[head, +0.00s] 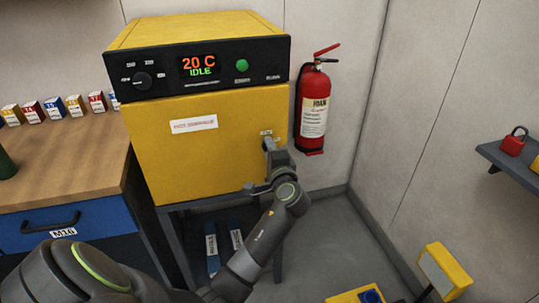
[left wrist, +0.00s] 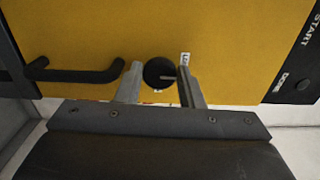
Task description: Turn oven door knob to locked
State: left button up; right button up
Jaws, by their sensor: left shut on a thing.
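The yellow oven (head: 215,165) stands on a dark stand, its door facing me. The dark round door knob (left wrist: 153,68) shows in the left wrist view between my left gripper's fingers (left wrist: 159,72), which are shut on it from both sides. A pale pointer line on the knob points right in that view. A small white label (left wrist: 185,59) beside it is partly hidden by a finger, and I cannot read it fully. In the head view my left gripper (head: 264,166) is at the door's right edge and hides the knob. My right gripper is not in view.
A black door handle (left wrist: 80,73) lies left of the knob in the left wrist view. The oven panel (head: 205,68) reads 20 C, IDLE. A red extinguisher (head: 314,110) hangs close right of the oven. A wooden workbench (head: 70,160) stands left; the floor at right is partly clear.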

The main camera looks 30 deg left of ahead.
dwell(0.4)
pick_arm(q)
jog(key=o, duration=0.9)
jog(key=shift+o, duration=0.2)
